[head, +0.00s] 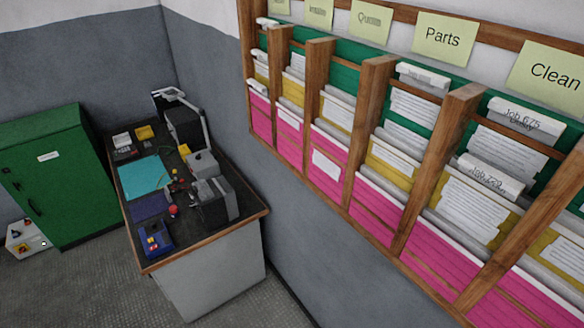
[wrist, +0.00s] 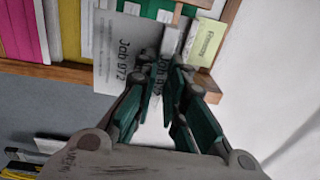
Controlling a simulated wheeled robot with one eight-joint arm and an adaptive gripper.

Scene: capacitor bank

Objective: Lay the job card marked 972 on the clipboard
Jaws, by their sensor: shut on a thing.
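My gripper (wrist: 165,100) shows in the wrist view, with green finger pads closed at the job card marked 972 (wrist: 112,68). The card is white, its print runs sideways, and it hangs in front of the wooden rack's edge. Part of its lettering shows between the fingers, and the fingers hide the rest. The gripper and this card are not in the head view. I cannot make out a clipboard for certain in either view.
A wooden wall rack (head: 378,90) with pink, yellow and green pockets holds several cards, including one marked 675 (head: 525,118). A dark-topped bench (head: 190,238) stands left of it, crowded with a cyan sheet (head: 143,176) and devices. A green cabinet (head: 55,175) stands at the far left.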

